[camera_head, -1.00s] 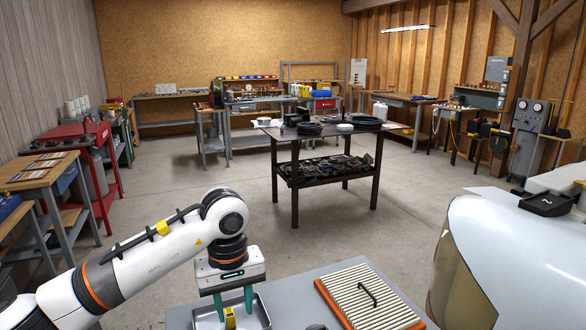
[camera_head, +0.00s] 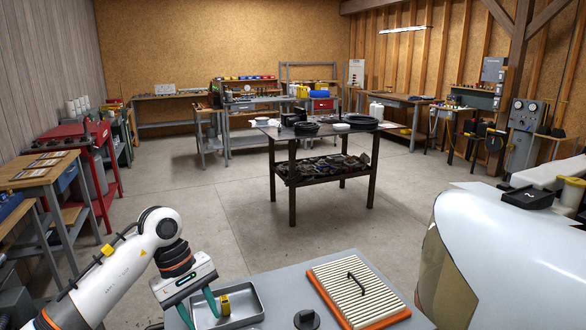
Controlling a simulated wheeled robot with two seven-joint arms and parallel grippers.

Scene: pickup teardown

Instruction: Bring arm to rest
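My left arm (camera_head: 110,273) is bent and comes in from the lower left. My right arm and gripper are out of view.
A grey worktop (camera_head: 285,284) carries the tray, a black knob-like part (camera_head: 306,320) and an orange-framed pleated filter (camera_head: 355,292). A large white curved body (camera_head: 510,265) fills the right. A dark table (camera_head: 325,165) stands beyond, with open floor around it.

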